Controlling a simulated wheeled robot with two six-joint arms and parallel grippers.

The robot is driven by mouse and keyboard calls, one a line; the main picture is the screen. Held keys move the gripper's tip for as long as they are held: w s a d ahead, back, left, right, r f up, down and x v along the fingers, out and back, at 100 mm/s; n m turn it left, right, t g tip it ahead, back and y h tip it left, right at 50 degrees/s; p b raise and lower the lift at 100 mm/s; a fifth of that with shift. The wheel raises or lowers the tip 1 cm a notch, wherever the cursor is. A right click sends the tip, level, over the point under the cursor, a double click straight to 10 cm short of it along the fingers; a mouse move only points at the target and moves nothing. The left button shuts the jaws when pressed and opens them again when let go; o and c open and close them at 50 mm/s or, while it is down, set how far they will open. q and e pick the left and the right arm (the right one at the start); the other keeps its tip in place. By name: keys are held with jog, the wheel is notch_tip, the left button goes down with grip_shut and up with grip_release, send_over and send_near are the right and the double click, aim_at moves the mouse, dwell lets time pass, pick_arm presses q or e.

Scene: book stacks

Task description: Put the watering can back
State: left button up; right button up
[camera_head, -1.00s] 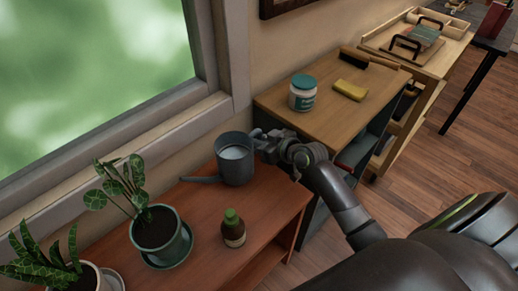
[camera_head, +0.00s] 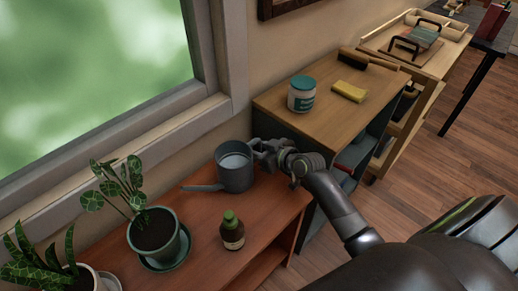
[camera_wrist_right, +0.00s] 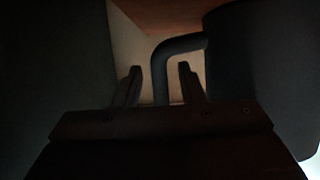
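The grey watering can (camera_head: 236,172) appears to stand upright on the reddish-brown wooden shelf top (camera_head: 205,237), its spout pointing left. Its opening shows a pale inside. My right gripper (camera_head: 262,148) is at the can's right side, at the handle. In the right wrist view, the can's dark body (camera_wrist_right: 260,75) fills the right side. The curved handle (camera_wrist_right: 160,75) passes between the two fingers of my right gripper (camera_wrist_right: 158,84), with gaps visible on both sides, so the fingers are open around it. My left gripper is not in view.
A plant in a green pot (camera_head: 155,235) stands left of the can, another plant (camera_head: 45,265) further left. A brown bottle with a green cap (camera_head: 232,231) stands in front. A higher wooden cabinet (camera_head: 325,115) at right carries a jar (camera_head: 302,94) and a yellow sponge (camera_head: 350,91).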

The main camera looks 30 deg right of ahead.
jog(key=shift+r, duration=0.2)
jog(key=p+v, duration=0.1)
jog(key=v, duration=1.1)
